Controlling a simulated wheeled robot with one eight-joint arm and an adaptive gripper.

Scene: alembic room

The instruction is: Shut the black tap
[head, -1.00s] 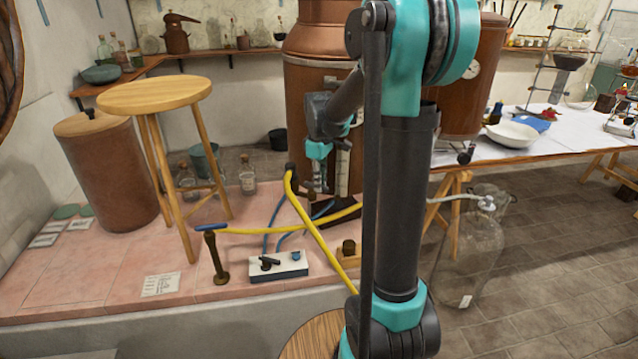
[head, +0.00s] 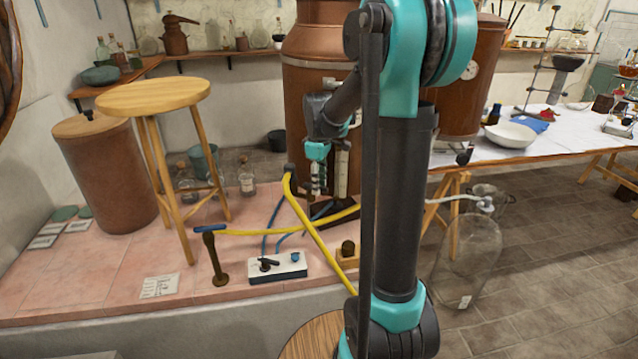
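The black tap (head: 268,265) is a small dark lever on the left part of a low white box (head: 279,272) on the pink tiled ledge. A blue tap (head: 295,257) is on the right part of the same box. The black lever lies roughly crosswise; its exact angle is too small to tell. My gripper (head: 314,188) points down, above and to the right of the box, in front of the copper vessel. It is apart from the black tap. Its fingertips are small and dark against the background, so their opening is unclear.
A yellow hose (head: 318,240) and blue hoses (head: 270,225) run close behind and beside the box. A dark standpipe with a blue handle (head: 216,258) stands to its left. A wooden stool (head: 155,97) stands farther left. The ledge in front of the box is clear.

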